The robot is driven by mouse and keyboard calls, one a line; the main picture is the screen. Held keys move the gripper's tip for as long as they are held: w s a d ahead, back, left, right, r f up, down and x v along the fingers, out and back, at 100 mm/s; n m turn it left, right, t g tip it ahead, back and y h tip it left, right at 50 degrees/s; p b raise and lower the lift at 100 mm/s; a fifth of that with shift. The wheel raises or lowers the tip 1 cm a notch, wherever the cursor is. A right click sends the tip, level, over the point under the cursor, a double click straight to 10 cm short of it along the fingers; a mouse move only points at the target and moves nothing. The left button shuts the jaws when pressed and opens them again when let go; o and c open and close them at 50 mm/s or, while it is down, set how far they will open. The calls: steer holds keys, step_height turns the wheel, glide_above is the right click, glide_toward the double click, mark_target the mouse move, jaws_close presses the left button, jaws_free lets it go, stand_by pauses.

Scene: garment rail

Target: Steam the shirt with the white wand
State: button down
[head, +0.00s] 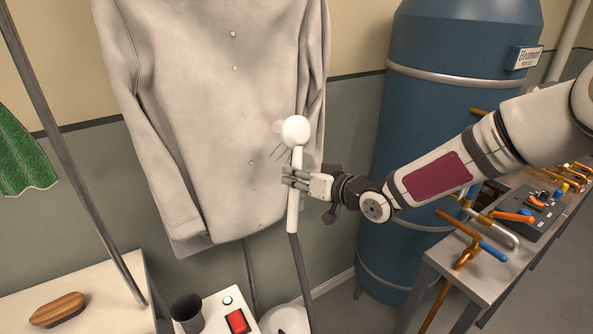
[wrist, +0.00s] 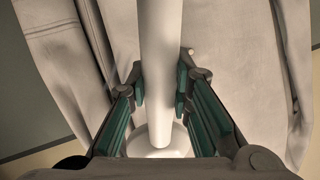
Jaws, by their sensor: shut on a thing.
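A pale grey-white button shirt (head: 205,110) hangs in the middle-left of the head view, its lower hem above the tables. The white wand (head: 297,165) stands nearly upright in front of the shirt's right side, with its round head on top and a dark hose running down from its lower end. My gripper (head: 290,178) is shut around the wand's handle. In the wrist view the wand (wrist: 160,70) passes between my gripper's fingers (wrist: 162,90), with the shirt (wrist: 235,60) behind it. I cannot tell whether the wand's head touches the cloth.
A steamer base with a red switch (head: 237,321) and a dark cup (head: 187,311) stand below the shirt. A wooden brush (head: 58,309) lies on the left table. A blue tank (head: 420,130) rises at right, beside a bench (head: 432,262) with valves. A metal pole (head: 70,150) stands left.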

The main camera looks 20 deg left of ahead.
steer(key=shift+w+f+b, duration=0.15)
steer(key=shift+f+b, duration=1.85)
steer(key=shift+f, duration=3.15)
steer(key=shift+d, duration=0.1)
steer(key=s+d+p, duration=0.4)
steer(key=s+d, duration=0.2)
steer(key=d, duration=0.1)
steer(key=shift+s+d, duration=0.25)
steer(key=shift+d, duration=0.05)
steer(key=w+d+m+t+h, duration=0.3)
steer(key=d+m+h, duration=0.1)
steer(key=d, duration=0.7)
steer(key=w+d+m+t+h, duration=0.2)
steer(key=w+d+m+h, duration=0.2)
steer(key=d, duration=0.7)
steer(key=w+d+m+t+h, duration=0.3)
steer(key=w+d+m+h, duration=0.1)
steer(key=d, duration=0.7)
steer(key=shift+w+f+m+t+h, duration=0.2)
steer(key=shift+f+m+t+h, duration=0.15)
steer(key=shift+h, duration=0.45)
